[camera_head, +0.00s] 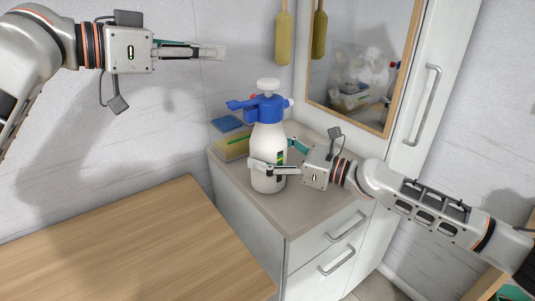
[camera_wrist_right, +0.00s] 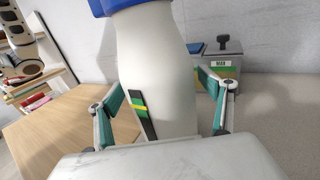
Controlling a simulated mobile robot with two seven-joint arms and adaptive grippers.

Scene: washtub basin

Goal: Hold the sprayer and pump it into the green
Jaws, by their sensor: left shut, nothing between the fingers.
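The sprayer (camera_head: 268,140) is a white bottle with a blue pump head and a white knob on top. It stands upright on the grey cabinet top, its blue nozzle facing left. My right gripper (camera_head: 277,158) is around the bottle's lower body, one finger on each side. In the right wrist view the bottle (camera_wrist_right: 160,75) stands between the teal-padded fingers; I cannot tell whether both press on it. My left gripper (camera_head: 222,52) is shut and empty, up at the left, above and apart from the sprayer. A green item (camera_head: 514,293) shows at the lower right corner, mostly cut off.
The cabinet (camera_head: 322,222) has drawers with handles. A blue item (camera_head: 228,124) and a yellow-green item (camera_head: 234,147) lie behind the sprayer. The wooden table (camera_head: 130,250) at left is clear.

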